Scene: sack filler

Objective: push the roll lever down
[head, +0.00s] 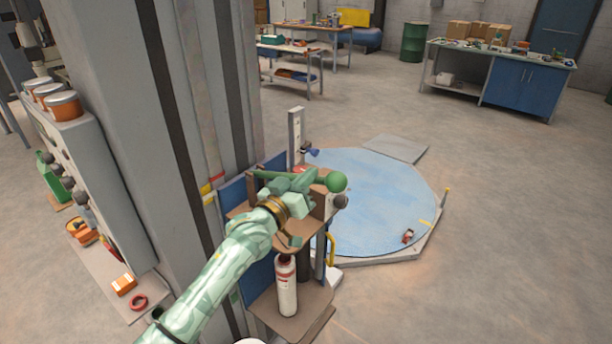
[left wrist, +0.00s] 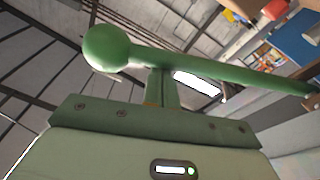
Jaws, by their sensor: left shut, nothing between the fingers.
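The roll lever is a green bar with a round green ball knob (head: 337,182) at its right end in the head view. It lies roughly level over a small brown-topped stand beside the grey column. My left gripper (head: 303,181) is at the lever, close to the knob, and covers part of the bar. In the left wrist view the knob (left wrist: 105,47) is at upper left and the bar runs right. The shut fingers (left wrist: 161,82) reach up to the bar near the knob; I cannot tell whether they touch. My right gripper is not in view.
A large grey column (head: 190,130) stands close at left. A white bottle (head: 286,287) stands on the lower shelf (head: 312,308) below my gripper. A round blue platform (head: 385,195) lies behind the stand. Open floor (head: 500,230) is at right, with workbenches at the back.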

